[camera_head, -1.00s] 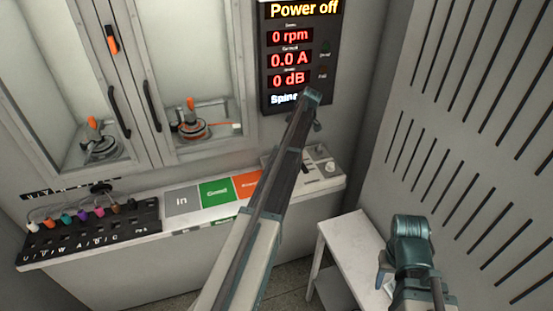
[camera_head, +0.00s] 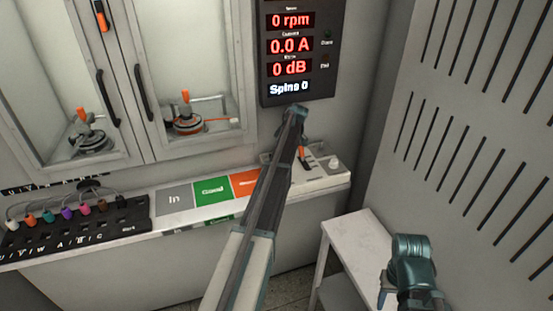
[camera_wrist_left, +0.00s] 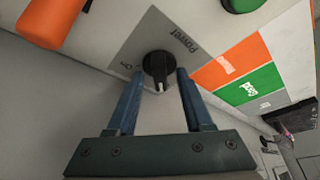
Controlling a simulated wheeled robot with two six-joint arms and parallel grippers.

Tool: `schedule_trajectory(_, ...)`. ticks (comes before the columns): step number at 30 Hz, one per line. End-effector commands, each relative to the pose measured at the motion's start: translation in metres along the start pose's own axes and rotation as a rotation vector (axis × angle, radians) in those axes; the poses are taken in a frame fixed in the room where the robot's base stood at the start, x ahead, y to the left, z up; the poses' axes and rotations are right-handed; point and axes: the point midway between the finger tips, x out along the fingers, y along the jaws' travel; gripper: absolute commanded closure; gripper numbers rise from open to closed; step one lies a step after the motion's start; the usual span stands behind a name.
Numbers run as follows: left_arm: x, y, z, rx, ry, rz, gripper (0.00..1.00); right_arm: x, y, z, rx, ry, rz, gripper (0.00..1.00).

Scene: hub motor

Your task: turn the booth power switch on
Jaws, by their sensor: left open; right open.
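The booth power switch is a black rotary knob (camera_wrist_left: 158,68) with a white pointer mark. It sits on a grey plate (camera_wrist_left: 140,38) lettered "Power", with "On" beside the knob in the left wrist view. My left gripper (camera_wrist_left: 160,77) is open, with one blue finger on each side of the knob. I cannot tell whether the fingers touch it. In the head view, my left arm reaches over the bench and hides the knob and the left fingers. My right gripper (camera_head: 386,292) is low at the right, by the small white table, away from the switch.
An orange-handled lever (camera_head: 303,153) stands close to the left gripper. The display (camera_head: 290,68) above reads 0 rpm, 0.0 A and 0 dB. In, Good and orange areas lie left along the bench (camera_head: 213,190). A white table (camera_head: 362,238) stands in front of the slatted wall.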

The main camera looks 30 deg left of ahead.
Motion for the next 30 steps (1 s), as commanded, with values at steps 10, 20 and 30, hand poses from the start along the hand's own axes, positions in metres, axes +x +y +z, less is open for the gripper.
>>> schedule_trajectory(10,-0.0001,0.0001,-0.0004,0.000,0.000,0.000,0.69,-0.0002,0.0000,0.0000,0.000,0.000,0.000,0.50)
schedule_trajectory(20,-0.0001,0.0001,-0.0002,0.000,0.000,0.000,1.00,-0.0002,0.0000,0.0000,0.000,0.000,0.000,0.50)
schedule_trajectory(30,-0.0001,-0.0012,-0.0002,0.046,0.000,0.020,1.00,-0.0001,0.0000,0.0000,0.000,0.000,0.000,0.50)
